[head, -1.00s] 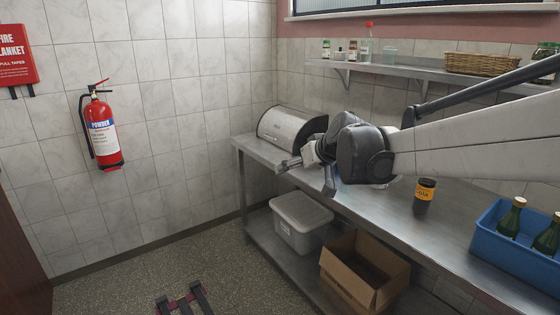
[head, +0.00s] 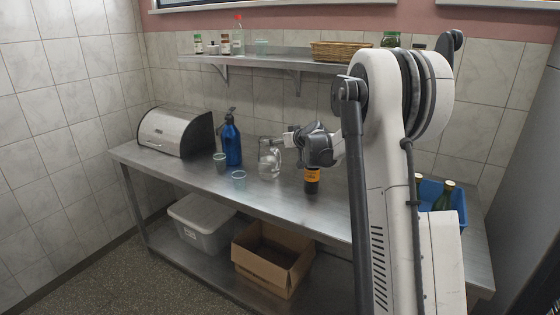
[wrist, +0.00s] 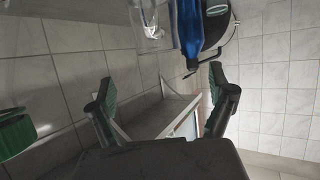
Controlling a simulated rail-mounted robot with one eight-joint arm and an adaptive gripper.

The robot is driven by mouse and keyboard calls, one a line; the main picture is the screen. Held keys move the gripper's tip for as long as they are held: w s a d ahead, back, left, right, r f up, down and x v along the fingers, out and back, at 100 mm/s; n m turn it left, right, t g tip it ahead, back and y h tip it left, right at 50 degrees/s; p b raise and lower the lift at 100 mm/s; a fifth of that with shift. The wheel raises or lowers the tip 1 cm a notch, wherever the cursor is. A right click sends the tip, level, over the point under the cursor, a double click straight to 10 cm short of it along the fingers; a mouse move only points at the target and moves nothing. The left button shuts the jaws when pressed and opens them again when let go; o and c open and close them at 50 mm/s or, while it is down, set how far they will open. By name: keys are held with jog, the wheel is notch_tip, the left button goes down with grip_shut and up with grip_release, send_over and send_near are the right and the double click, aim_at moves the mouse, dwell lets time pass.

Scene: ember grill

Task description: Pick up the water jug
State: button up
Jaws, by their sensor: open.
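The water jug looks like a clear glass jug (head: 268,162) standing upright on the steel table in the head view, with its handle side towards my gripper. My gripper (head: 285,139) is just to the right of the jug, near the height of its top, pointing left. In the wrist view its two fingers (wrist: 160,84) are spread apart with nothing between them. A clear glass shape, probably the jug (wrist: 150,18), shows at the top edge there, partly cut off. I cannot tell whether a finger touches the jug.
A blue siphon bottle (head: 231,142) and two small glasses (head: 239,180) (head: 219,162) stand left of the jug. A dark jar with an orange label (head: 312,183) is below my wrist. A bread bin (head: 172,134) sits far left; a shelf (head: 270,63) runs above.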

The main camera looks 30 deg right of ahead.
aim_at(272, 147)
jog(key=x, duration=0.8)
jog(key=p+x, duration=0.1)
jog(key=x, duration=0.4)
jog(key=shift+w+d+f, duration=0.15)
jog(key=shift+w+f, duration=0.15)
jog(key=c, duration=1.9)
jog(key=shift+c, duration=0.2)
